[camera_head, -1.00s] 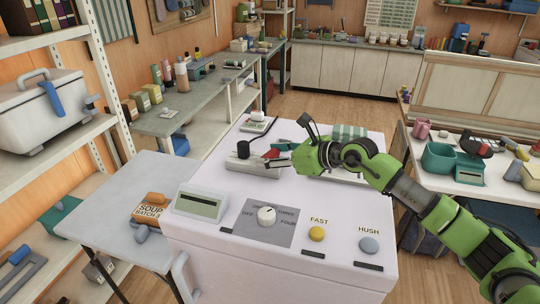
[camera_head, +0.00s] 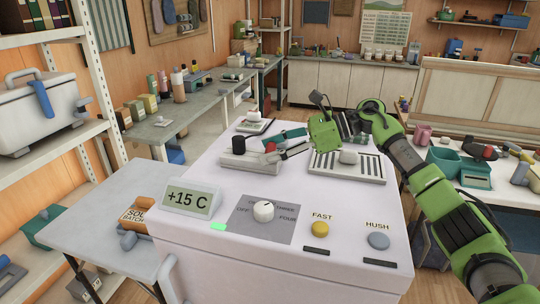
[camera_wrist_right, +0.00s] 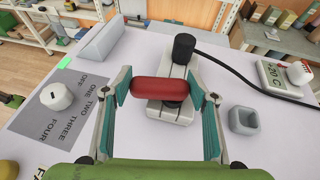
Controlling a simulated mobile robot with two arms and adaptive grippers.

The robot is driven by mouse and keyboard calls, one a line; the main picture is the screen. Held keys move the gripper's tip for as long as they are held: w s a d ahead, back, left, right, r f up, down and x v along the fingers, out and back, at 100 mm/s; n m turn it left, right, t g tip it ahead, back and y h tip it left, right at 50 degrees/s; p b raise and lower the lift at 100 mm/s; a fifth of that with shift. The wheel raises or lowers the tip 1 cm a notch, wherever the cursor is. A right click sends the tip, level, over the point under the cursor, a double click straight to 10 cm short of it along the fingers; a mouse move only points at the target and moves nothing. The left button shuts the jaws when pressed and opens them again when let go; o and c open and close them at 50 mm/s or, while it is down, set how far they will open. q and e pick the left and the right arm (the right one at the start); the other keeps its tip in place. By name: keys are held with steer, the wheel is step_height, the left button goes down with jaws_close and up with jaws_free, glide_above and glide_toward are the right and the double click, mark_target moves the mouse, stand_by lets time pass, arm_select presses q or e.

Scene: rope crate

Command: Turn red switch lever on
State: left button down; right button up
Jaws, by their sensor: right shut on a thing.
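The red switch lever (camera_wrist_right: 162,91) lies between the two fingers of my right gripper (camera_wrist_right: 160,84) in the right wrist view, which is shut on it. The lever sits on a pale switch base (camera_wrist_right: 180,107) with a black cylinder (camera_wrist_right: 184,47) and a cable at one end. In the head view the lever (camera_head: 270,147) shows small at the tips of my right gripper (camera_head: 283,147), above the switch base (camera_head: 240,161) on the white cabinet. A display (camera_head: 188,198) reads +15 C, and a green light (camera_head: 218,227) is lit. My left gripper is out of view.
On the cabinet top (camera_head: 220,180) stand a dial (camera_head: 263,210), a yellow button (camera_head: 320,229), a grey button (camera_head: 379,240) and a slotted grille (camera_head: 360,169). In the right wrist view, a small meter (camera_wrist_right: 279,78) and a grey cup-like part (camera_wrist_right: 244,120) stand beside the switch.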

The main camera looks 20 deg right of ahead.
steer(key=shift+d+n+g, duration=0.1)
steer(key=shift+n+g, duration=0.4)
steer(key=shift+g, duration=0.2)
steer(key=shift+d+f+n+g, duration=0.1)
steer(key=shift+n+g, duration=0.3)
steer(key=shift+g, duration=0.1)
steer(key=o, duration=1.1)
steer(key=shift+d, duration=0.1)
steer(key=v, duration=1.2)
steer(key=shift+f, duration=0.25)
